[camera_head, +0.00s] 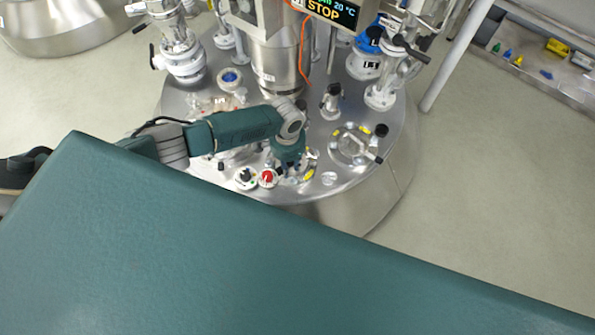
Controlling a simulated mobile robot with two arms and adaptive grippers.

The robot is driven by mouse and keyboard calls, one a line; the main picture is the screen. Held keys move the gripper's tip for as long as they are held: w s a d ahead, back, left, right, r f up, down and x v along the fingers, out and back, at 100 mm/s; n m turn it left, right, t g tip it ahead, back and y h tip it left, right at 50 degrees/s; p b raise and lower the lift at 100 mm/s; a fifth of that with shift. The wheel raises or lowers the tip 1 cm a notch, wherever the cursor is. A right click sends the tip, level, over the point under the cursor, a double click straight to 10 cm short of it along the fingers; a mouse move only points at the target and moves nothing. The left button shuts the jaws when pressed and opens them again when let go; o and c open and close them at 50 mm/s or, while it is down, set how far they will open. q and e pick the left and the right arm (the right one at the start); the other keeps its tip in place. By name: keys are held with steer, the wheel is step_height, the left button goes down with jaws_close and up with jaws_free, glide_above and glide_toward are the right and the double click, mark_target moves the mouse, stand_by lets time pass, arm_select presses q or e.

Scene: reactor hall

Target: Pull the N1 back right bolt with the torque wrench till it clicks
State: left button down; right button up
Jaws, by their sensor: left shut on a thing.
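My left arm comes in from the left over the round steel reactor lid (350,190). Its teal gripper (287,172) points down at a fitting near the lid's front edge, beside a red-topped round part (268,178). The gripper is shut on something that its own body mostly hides. I cannot make out the torque wrench. The fitting under the gripper shows only in part, with yellow marks (309,175) at its right side. I cannot tell which nozzle is N1, and its back right bolt cannot be made out. My right gripper is not in view.
A round sight-glass port (352,145) and a short upright fitting (332,101) stand right of the gripper. Valves (183,58) and a blue-topped nozzle (365,58) rise behind. A display (330,11) reads STOP. My large teal body part covers the foreground.

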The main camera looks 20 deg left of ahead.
arm_select(q)
steer(key=shift+w+a+r+m+b, duration=0.1)
steer(key=shift+w+a+m+b, duration=0.2)
steer(key=shift+w+a+m, duration=0.35)
steer(key=shift+s, duration=0.15)
